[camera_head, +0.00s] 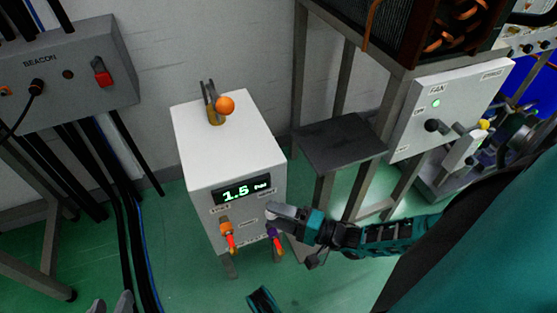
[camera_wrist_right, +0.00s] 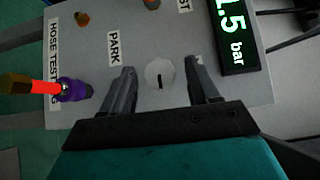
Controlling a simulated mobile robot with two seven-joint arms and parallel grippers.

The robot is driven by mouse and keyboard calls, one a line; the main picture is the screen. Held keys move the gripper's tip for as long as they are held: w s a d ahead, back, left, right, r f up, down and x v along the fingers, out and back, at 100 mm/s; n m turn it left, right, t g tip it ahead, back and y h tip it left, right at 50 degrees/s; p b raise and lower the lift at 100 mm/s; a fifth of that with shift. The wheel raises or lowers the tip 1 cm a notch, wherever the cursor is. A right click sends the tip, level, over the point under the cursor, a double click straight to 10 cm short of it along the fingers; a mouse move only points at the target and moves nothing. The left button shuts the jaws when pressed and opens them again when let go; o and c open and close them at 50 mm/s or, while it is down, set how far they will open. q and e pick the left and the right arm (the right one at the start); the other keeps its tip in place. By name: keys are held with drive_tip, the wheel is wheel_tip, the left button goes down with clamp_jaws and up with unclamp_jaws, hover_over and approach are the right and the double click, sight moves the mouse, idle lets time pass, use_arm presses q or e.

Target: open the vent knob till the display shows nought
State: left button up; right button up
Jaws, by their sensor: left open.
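The white box (camera_head: 228,150) has a lit display (camera_head: 240,191) reading 1.5 bar; the display (camera_wrist_right: 233,35) also shows partly in the right wrist view. A pale round knob (camera_wrist_right: 159,74) with a dark slot mark sits on its front panel, between a PARK label (camera_wrist_right: 115,46) and a partly cut-off label. My right gripper (camera_head: 272,211) is at the front panel. In the wrist view its open fingers (camera_wrist_right: 163,80) stand on either side of the knob, with visible gaps. My left gripper (camera_head: 111,303) is open and empty at the bottom left edge.
Below the display are an orange fitting (camera_head: 226,228) and a purple fitting (camera_head: 273,232) with a red end. An orange ball lever (camera_head: 225,105) stands on top. A dark stool-like shelf (camera_head: 340,145) stands right. The BEACON box (camera_head: 68,65) and hanging cables are left.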

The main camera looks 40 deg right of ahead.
drive_tip(key=c, duration=1)
use_arm(q)
drive_tip(key=s+a+r+y+p, duration=0.1)
drive_tip(key=a+r+p, duration=0.3)
drive_tip(key=r+p, duration=0.8)
drive_tip(key=s+p, duration=0.1)
drive_tip(key=p, duration=0.6)
drive_tip(key=shift+r+p, duration=0.25)
drive_tip(key=shift+p, duration=0.05)
use_arm(e)
drive_tip(key=n+g+h, duration=0.2)
drive_tip(key=h, duration=0.1)
drive_tip(key=n+g+h, duration=0.2)
drive_tip(key=n+h, duration=0.1)
drive_tip(key=a+r+n+g+h, duration=0.1)
drive_tip(key=n+g+h, duration=0.1)
drive_tip(key=n+h, duration=0.1)
drive_tip(key=shift+r+h, duration=0.1)
drive_tip(key=shift+h, duration=0.2)
use_arm(q)
drive_tip(key=shift+a+f+y, duration=0.1)
drive_tip(key=shift+a+y, duration=0.15)
drive_tip(key=shift+y, duration=0.05)
use_arm(e)
drive_tip(key=shift+w+d, duration=0.1)
drive_tip(key=shift+d, duration=0.05)
